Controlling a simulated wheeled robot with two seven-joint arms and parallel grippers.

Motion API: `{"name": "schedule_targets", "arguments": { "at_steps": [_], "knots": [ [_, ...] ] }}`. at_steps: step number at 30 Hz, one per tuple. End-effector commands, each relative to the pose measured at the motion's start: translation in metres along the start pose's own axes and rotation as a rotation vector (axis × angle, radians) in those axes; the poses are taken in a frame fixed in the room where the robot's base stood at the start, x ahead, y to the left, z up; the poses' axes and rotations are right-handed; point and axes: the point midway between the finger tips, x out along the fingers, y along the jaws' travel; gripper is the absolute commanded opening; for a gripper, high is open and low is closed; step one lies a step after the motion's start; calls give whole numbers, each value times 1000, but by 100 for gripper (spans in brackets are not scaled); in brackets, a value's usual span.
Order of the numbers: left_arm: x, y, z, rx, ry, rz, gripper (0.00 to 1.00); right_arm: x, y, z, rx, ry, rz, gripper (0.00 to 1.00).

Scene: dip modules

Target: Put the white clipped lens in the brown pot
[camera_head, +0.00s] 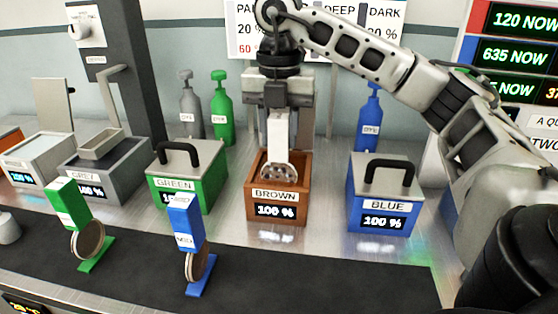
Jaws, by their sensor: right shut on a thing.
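The brown pot (275,213) is a square brown box with an open top, labelled BROWN and 100 %, at the middle of the counter. My right gripper (281,116) is above it, pointing down and shut on the white clipped lens (281,140). The white clip hangs below the jaws, and its round lens end is low, at or inside the pot's opening. The front wall of the pot hides the lowest part of the lens. My left gripper is not in view.
A green lidded pot (187,187) stands left of the brown pot, a blue lidded pot (385,214) right. Green (66,202) and blue (185,227) clipped lenses stand on the dark mat (330,268) in front. Bottles stand behind; the mat's right half is clear.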

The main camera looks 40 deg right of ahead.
Motion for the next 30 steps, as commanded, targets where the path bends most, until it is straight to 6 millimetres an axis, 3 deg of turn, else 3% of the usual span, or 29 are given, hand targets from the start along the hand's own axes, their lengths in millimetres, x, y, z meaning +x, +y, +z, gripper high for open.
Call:
{"name": "schedule_targets", "arguments": {
  "at_steps": [9,22,23,24,25,30],
  "knots": [
    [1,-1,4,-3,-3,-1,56,42,-1,0,-1,1,-3,0],
    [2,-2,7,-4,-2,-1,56,49,0,0,-2,1,-1,0],
    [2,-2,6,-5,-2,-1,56,48,0,0,-2,1,-1,38],
    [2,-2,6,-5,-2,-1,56,48,0,0,-2,1,-1,49],
    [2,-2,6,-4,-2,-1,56,48,0,0,-2,1,-1,54],
    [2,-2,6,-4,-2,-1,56,48,0,0,-2,1,-1,54]
  ]
}}
